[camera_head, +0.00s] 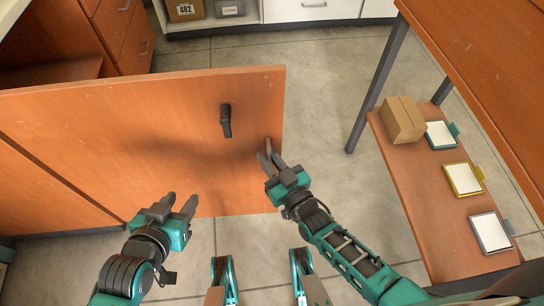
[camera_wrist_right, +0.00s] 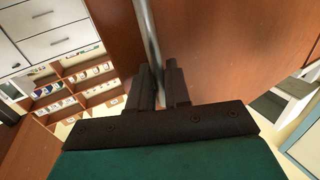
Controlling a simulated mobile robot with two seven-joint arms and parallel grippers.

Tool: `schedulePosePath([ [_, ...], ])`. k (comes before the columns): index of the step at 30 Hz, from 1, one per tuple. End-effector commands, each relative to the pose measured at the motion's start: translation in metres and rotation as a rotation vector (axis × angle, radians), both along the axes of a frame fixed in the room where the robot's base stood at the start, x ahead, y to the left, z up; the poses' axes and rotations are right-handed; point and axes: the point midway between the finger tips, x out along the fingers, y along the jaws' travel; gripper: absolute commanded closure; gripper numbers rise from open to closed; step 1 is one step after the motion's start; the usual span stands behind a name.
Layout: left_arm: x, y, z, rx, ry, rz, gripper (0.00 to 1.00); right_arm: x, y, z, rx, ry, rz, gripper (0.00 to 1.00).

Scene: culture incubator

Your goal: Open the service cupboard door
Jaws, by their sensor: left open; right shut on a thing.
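The service cupboard door (camera_head: 170,150) is a broad orange-brown wood panel in the head view, with a black handle (camera_head: 225,120) near its right end. My right gripper (camera_head: 268,155) is at the door's right edge, below and right of that handle, and apart from it. Exactly how the fingertips meet the door is hidden. My left gripper (camera_head: 178,206) is open and empty in front of the door's lower part.
Grey tiled floor (camera_head: 320,100) is clear right of the door. A wood bench (camera_head: 435,205) at right carries a cardboard box (camera_head: 402,120) and several clipboards. A grey table leg (camera_head: 380,85) stands beside it. White cabinets (camera_head: 310,10) stand at the back, wooden drawers (camera_head: 125,35) at upper left.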

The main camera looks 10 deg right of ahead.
Motion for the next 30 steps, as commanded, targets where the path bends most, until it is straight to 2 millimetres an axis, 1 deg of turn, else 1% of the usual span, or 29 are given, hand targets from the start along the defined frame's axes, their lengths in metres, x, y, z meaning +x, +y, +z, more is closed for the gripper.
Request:
schedulePosePath([
  [13,0.0015,-0.0006,0.0012,-0.003,-0.003,0.001,0.57,-0.0005,0.0023,0.0004,-0.001,-0.002,0.005,1.00],
  [14,0.0015,-0.0008,0.0014,-0.004,-0.004,0.002,0.57,-0.0006,0.0024,0.0004,-0.001,-0.002,0.006,0.81],
  [17,0.0019,-0.0016,0.0018,-0.007,-0.004,0.005,0.57,-0.0005,0.0022,0.0003,-0.001,-0.001,0.005,0.71],
  [18,0.0020,-0.0018,0.0019,-0.008,-0.004,0.006,0.57,-0.0005,0.0021,0.0003,-0.001,-0.001,0.005,0.70],
  [30,0.0021,-0.0024,0.0024,-0.011,-0.004,0.008,0.57,-0.0002,0.0003,0.0001,-0.001,0.000,0.003,0.70],
])
